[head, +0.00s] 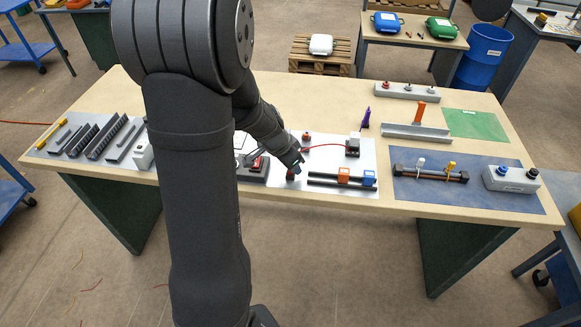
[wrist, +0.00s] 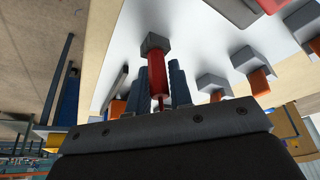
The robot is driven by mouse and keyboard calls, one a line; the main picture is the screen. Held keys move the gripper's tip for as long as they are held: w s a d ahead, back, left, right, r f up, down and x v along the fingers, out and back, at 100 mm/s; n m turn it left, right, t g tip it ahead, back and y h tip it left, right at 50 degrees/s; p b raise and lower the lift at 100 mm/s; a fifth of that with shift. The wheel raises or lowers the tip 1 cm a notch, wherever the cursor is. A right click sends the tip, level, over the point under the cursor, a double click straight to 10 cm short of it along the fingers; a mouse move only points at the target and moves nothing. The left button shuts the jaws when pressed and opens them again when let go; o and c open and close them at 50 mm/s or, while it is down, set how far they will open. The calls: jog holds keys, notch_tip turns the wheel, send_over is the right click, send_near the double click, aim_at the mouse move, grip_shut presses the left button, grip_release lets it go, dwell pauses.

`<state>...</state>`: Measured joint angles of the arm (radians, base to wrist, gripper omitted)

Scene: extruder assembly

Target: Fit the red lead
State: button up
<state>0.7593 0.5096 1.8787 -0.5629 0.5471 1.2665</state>
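The red lead (head: 325,146) shows as a thin curved wire over the pale plate in the head view. It runs from a grey block (head: 352,147) leftward to near my arm, where its other end is hidden. My gripper (head: 292,174) is low over the plate's left part. In the wrist view, a red cylinder (wrist: 157,78) with a grey block (wrist: 154,44) at its far end stands between the blue-grey fingers of my gripper (wrist: 162,84). A thin tail leaves its near end. I cannot tell whether the fingers press on it.
Dark rails with an orange block (head: 344,175) and a blue block (head: 369,178) lie right of my gripper. A blue mat (head: 470,203) with a bar and a button box (head: 511,179) is further right. A grey channel (head: 415,133) stands behind. Dark strips lie at left.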

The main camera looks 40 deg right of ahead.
grip_shut()
jog(key=shift+r, duration=0.5)
jog(key=r, duration=0.2)
jog(key=s+r, duration=0.1)
jog(key=shift+d+r, duration=0.1)
jog(key=shift+r, duration=0.3)
jog(key=s+d+r, duration=0.2)
jog(key=s+r, duration=0.4)
jog(key=s, duration=0.4)
jog(key=shift+s, duration=0.25)
jog(key=shift+r, duration=0.1)
